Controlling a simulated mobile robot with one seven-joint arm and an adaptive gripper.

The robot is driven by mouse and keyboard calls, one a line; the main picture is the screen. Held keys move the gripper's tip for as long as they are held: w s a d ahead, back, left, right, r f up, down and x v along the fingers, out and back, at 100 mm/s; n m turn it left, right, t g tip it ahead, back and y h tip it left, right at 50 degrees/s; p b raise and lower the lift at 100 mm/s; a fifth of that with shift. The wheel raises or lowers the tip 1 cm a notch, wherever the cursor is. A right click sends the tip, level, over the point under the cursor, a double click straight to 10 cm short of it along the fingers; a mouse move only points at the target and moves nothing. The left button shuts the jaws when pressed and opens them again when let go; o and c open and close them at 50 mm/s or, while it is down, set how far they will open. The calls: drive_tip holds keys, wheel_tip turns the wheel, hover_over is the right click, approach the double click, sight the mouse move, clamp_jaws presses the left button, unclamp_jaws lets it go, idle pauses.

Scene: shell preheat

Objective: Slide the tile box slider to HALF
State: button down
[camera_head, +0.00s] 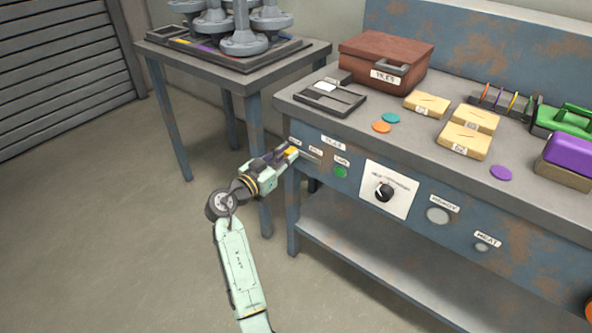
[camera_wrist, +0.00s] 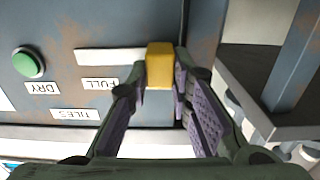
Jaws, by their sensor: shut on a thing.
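The tile box slider is a yellow knob (camera_head: 291,152) on the front panel of the blue bench, at the left end of a pale slot (camera_head: 312,158). In the wrist view, which is upside down, the yellow knob (camera_wrist: 160,65) sits at the right end of the slot (camera_wrist: 108,62). My gripper (camera_wrist: 159,78) is shut on the knob, one finger on each side. A small label (camera_head: 296,141) stands above the knob in the head view, too small to read surely. The FULL label (camera_wrist: 100,84) lies along the slot, away from the knob.
A green button (camera_head: 340,172) with a DRY label (camera_head: 342,161) is right of the slot. A dial (camera_head: 384,192) sits further right. A side table (camera_head: 258,78) with grey metal pieces stands left of the bench. Open floor (camera_head: 120,220) lies left of my arm.

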drive_tip(key=shift+w+a, duration=0.15)
drive_tip(key=shift+a, duration=0.1)
drive_tip(key=c, duration=1.4)
unclamp_jaws()
drive_tip(key=shift+c, duration=0.2)
drive_tip(key=v, duration=1.2)
